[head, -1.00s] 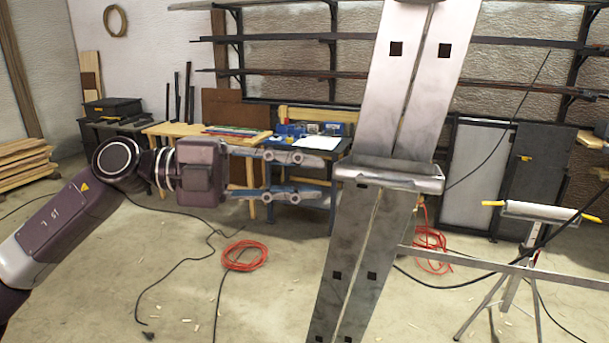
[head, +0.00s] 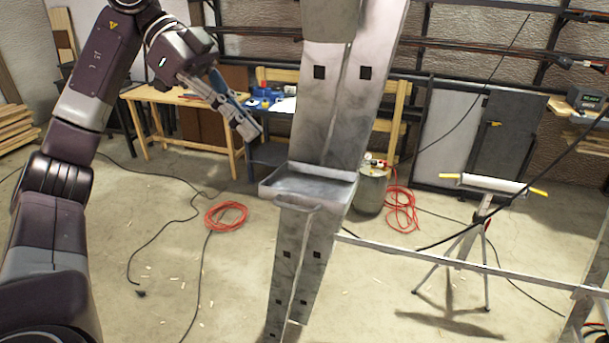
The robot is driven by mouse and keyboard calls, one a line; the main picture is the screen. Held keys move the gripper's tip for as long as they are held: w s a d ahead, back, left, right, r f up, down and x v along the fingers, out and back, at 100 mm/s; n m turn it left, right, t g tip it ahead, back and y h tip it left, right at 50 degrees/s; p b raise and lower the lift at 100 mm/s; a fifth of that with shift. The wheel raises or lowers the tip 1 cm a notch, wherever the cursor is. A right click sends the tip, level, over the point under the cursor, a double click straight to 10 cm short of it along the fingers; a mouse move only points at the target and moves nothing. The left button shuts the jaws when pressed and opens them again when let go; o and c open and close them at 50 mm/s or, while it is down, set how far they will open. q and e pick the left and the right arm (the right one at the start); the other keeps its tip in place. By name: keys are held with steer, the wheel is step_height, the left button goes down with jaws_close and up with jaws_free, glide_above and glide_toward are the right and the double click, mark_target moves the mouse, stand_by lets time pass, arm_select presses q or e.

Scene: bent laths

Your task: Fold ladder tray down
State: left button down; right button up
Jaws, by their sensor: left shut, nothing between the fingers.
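The ladder tray (head: 308,187) is a shallow grey metal tray with a raised rim and a handle-like bar at its front. It sticks out about level from the tall grey metal ladder (head: 335,120), and its inside shows empty. My left gripper (head: 248,130) is shut and empty, pointing down to the right. In the picture it is above and left of the tray, apart from it; the depth between them is hard to tell. My right gripper is out of view.
A wooden workbench (head: 170,97) and a blue bench stand behind. An orange cable coil (head: 226,216) lies on the floor at left. A roller stand (head: 480,225) stands at right, near a long metal bar (head: 470,264).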

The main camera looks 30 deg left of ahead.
arm_select(q)
steer(key=x, duration=1)
steer(key=shift+s+a+f+b, duration=0.1)
steer(key=shift+f+b, duration=0.1)
steer(key=shift+b, duration=0.1)
steer(key=shift+a+f, duration=0.1)
steer(key=shift+f, duration=1.6)
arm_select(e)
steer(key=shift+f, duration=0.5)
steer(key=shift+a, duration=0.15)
